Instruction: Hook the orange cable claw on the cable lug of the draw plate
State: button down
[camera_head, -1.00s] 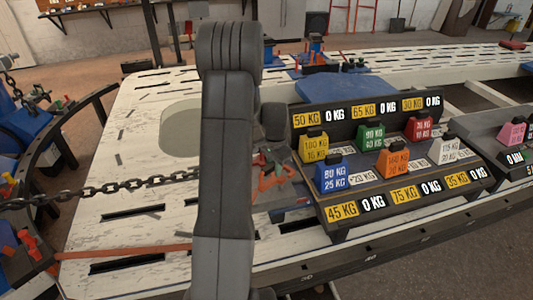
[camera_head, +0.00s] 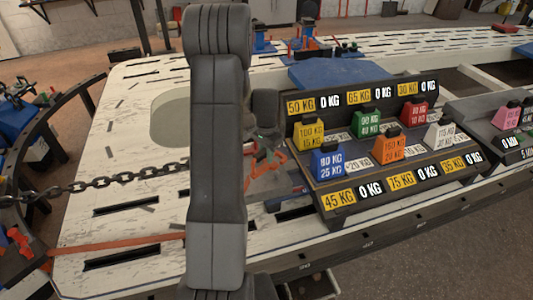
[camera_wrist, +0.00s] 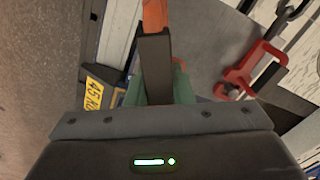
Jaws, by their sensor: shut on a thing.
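My gripper (camera_wrist: 158,85) is shut, with green pads on either side of a dark bar. An orange piece, which looks like the cable claw (camera_wrist: 154,16), sticks out beyond the bar at the top of the wrist view. A red bracket (camera_wrist: 262,62) with a small pale round part lies to the right of the gripper, apart from it. A grey plate (camera_wrist: 205,45), perhaps the draw plate, lies beneath. In the head view red-orange parts (camera_head: 262,160) show just right of my arm. My arm hides most of the gripper there, and I cannot make out the cable lug.
A dark chain (camera_head: 110,181) and an orange strap (camera_head: 115,245) cross the white slotted bench (camera_head: 85,215) from the left. A black rack (camera_head: 400,178) of coloured weight blocks stands to the right. A blue pad (camera_head: 340,75) lies behind it.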

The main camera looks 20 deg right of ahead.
aim_at(266, 165)
jog(key=shift+f+b, duration=2.95)
jog(key=shift+f, duration=1.65)
jog(key=c, duration=1.2)
grip_release()
notch_tip(266, 165, up, 14)
jog(key=shift+f+p, duration=0.1)
jog(key=shift+p, duration=0.65)
notch_tip(266, 165, down, 14)
jog(key=shift+r+b, duration=0.25)
jog(key=shift+b, duration=0.5)
jog(key=shift+r+p, duration=0.65)
jog(key=shift+r, duration=0.15)
